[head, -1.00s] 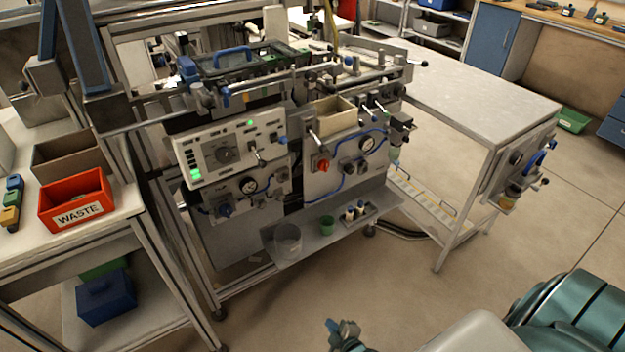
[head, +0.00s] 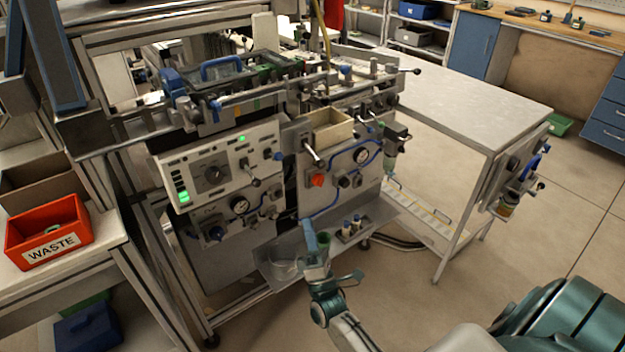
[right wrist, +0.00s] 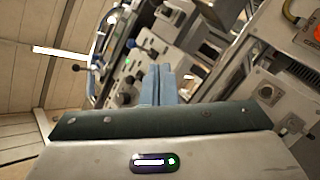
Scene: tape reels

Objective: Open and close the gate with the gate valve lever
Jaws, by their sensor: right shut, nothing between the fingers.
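The machine carries several small levers, and I cannot tell for sure which is the gate valve lever. One lever with a pale handle (head: 313,156) sticks out above the orange-red knob, below the cream bin. Another lever (head: 249,170) is on the white control panel (head: 213,172). My right gripper (head: 309,230) is shut and empty, in front of the machine's lower shelf and below these levers, touching none of them. In the right wrist view its blue fingers (right wrist: 158,84) are together and point at the machine. My left gripper is not in view.
The lower shelf (head: 384,213) holds a clear beaker, a green cup and small bottles. A grey table (head: 470,95) stands to the right. A red waste bin (head: 48,236) is at left. An orange-red knob (head: 317,180) sits on the front panel.

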